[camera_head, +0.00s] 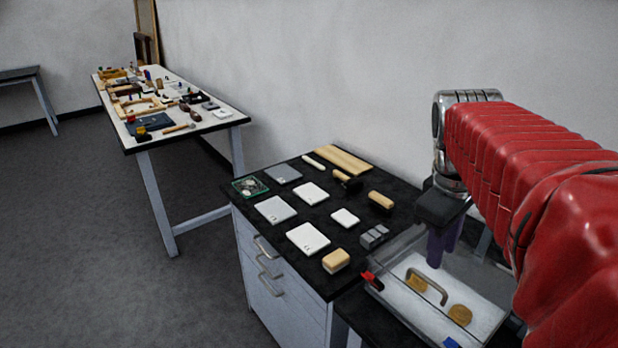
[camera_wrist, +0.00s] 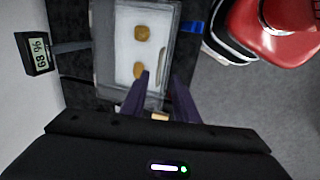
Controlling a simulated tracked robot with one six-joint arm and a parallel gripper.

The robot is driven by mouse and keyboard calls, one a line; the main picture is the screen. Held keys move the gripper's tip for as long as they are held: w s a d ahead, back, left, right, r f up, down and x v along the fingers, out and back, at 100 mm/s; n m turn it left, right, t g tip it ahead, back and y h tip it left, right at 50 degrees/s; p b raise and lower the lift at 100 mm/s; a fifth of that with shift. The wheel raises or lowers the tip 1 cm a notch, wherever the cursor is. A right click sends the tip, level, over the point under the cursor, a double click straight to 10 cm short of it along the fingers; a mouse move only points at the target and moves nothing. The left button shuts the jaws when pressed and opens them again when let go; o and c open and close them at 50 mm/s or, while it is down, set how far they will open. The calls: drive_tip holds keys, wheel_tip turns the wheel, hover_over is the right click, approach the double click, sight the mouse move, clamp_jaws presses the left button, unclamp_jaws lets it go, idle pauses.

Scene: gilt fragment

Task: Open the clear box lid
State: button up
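The clear box (camera_head: 405,322) stands at the lower right in the head view, with a white floor and two round gold-brown fragments (camera_head: 459,314) inside. Its clear lid appears to lie flat on top, with a grey bar handle (camera_head: 427,286). The handle also shows edge-on in the wrist view (camera_wrist: 162,62), beside the fragments. My gripper (camera_head: 441,252) has dark purple fingers pointing down above the box, near the handle's far side. In the wrist view my gripper (camera_wrist: 162,84) is open, its fingers apart and nothing held. The handle lies beyond the fingertips there.
A red clip (camera_head: 372,280) sits at the box's left edge; a blue piece (camera_head: 452,342) is at the front. A black-topped cabinet (camera_head: 262,222) with white plates and wooden blocks stands left. A cluttered table (camera_head: 221,103) is farther back. A percent display (camera_wrist: 38,53) stands left of the box.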

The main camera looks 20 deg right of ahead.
sight(435, 284)
drive_tip(key=f, duration=0.3)
drive_tip(key=d+f, duration=0.1)
drive_tip(key=f, duration=0.5)
drive_tip(key=shift+w+d+f, duration=0.2)
drive_tip(key=shift+w+d, duration=0.15)
drive_tip(key=shift+c, duration=0.7)
clamp_jaws()
idle(0.3)
